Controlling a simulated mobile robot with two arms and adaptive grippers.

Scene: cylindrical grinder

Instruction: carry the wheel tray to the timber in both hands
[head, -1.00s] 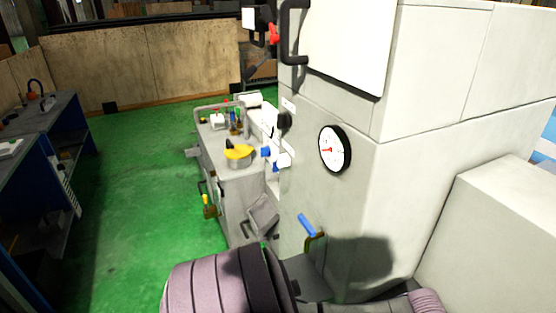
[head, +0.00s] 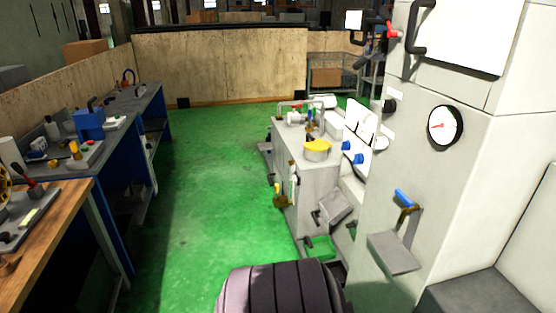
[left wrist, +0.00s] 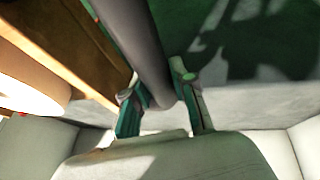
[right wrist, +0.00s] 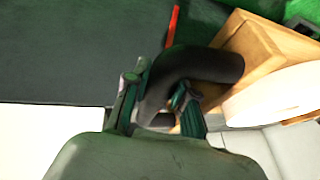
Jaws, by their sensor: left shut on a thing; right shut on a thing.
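The wheel tray shows only in the wrist views. In the left wrist view its brown wooden side (left wrist: 62,42) runs along the upper left, with part of a pale round wheel (left wrist: 30,92) beside it. My left gripper (left wrist: 157,88) is shut on a dark tubular handle (left wrist: 140,40). In the right wrist view the tray's wooden end (right wrist: 250,45) and the pale wheel (right wrist: 280,95) are at the right. My right gripper (right wrist: 158,90) is shut on a dark curved handle (right wrist: 205,66). Neither gripper nor the tray shows in the head view. I cannot make out the timber.
The grey grinder (head: 310,180) and a tall pale cabinet (head: 450,170) with a gauge stand at the right. Blue-sided benches (head: 115,200) and a wood-topped bench (head: 60,235) line the left. The green floor (head: 210,170) between is clear up to a plywood wall (head: 220,65).

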